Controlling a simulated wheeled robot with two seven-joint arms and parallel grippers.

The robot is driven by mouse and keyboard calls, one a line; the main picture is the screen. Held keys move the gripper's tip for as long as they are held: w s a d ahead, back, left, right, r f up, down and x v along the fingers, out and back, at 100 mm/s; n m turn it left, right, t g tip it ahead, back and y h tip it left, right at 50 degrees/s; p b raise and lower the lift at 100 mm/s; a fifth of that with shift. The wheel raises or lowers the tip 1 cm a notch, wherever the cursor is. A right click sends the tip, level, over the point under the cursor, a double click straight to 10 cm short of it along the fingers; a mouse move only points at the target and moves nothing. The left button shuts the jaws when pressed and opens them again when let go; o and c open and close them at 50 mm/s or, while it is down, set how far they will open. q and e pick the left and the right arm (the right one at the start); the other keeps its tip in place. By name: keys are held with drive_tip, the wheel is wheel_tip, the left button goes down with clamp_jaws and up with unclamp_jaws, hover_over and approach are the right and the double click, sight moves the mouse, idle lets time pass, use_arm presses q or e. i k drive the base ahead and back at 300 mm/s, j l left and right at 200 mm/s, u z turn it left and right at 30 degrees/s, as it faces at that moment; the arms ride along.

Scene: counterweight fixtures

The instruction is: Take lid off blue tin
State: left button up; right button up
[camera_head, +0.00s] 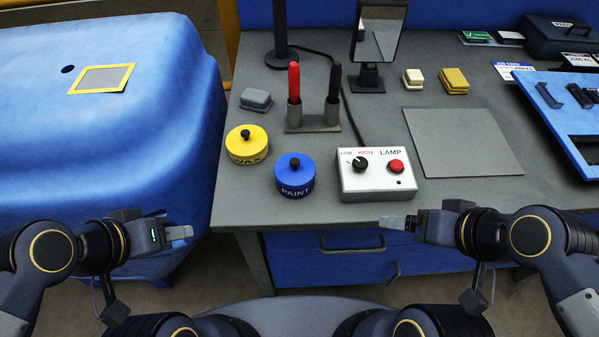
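The blue tin (294,181) stands upright on the grey bench near its front edge. It is marked PAINT, and its blue lid (295,165) with a dark knob is on top. My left gripper (180,232) is to the left of the tin and nearer to me, off the bench's front left corner and apart from the tin. My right gripper (395,222) is at the bench's front edge, right of the tin and in front of the lamp box. Neither gripper shows a held thing. Their finger gaps cannot be made out.
A yellow tin (247,150) stands just behind and left of the blue tin. The white lamp box (377,182) is close on its right. A holder (313,125) with a red and a black marker stands behind. A grey mat (462,143) lies bare at right.

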sight(293, 170)
drive_tip(key=j+z, duration=0.15)
drive_tip(key=j, duration=1.2)
